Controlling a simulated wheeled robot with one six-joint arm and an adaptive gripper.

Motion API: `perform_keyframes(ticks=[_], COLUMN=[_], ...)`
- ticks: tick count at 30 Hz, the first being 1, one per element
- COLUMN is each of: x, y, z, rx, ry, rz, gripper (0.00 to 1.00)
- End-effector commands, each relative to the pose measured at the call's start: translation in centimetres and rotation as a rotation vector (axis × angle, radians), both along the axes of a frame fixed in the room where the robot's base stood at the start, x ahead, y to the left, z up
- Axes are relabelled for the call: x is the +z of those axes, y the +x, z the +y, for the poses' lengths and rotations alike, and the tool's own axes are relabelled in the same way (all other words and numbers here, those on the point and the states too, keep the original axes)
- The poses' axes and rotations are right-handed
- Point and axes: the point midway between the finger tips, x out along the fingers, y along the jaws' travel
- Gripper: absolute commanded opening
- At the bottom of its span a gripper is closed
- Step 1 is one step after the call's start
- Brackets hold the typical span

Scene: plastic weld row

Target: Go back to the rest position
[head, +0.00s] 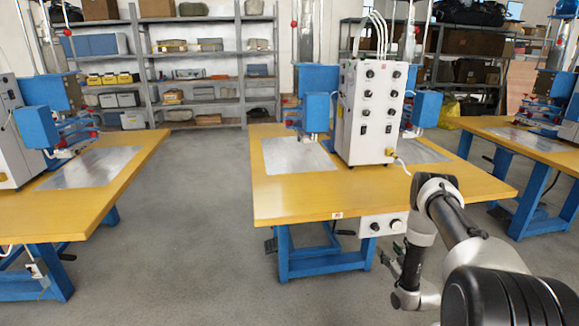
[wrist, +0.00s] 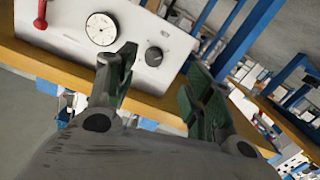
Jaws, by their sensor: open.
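My gripper (wrist: 158,88) is open and empty in the wrist view, its two dark green-grey fingers spread apart. Beyond the fingers in that view is a white control panel (wrist: 80,35) with a round dial, a black knob and a red lever. In the head view my gripper (head: 388,262) is low at the right, in front of the middle table's front edge. It is just below a small white control box (head: 384,224) under the tabletop. My arm reaches in from the lower right.
The middle yellow table (head: 345,195) carries a white cabinet with black knobs (head: 365,115) and a blue welding press (head: 316,98). Similar tables stand at left (head: 110,175) and right (head: 490,128). Shelves (head: 195,60) line the back. Grey floor (head: 195,220) is clear between left and middle tables.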

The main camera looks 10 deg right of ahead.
Motion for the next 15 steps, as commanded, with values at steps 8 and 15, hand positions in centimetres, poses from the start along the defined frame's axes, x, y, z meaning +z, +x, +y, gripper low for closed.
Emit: perform_keyframes(ticks=[8, 15], x=[-12.7, -8.8], y=[-7.7, -14.1], z=[0.6, -0.7], rx=[-0.043, -0.141], ry=[0.080, 0.124], rz=[0.626, 1.145], gripper=[0.52, 0.52])
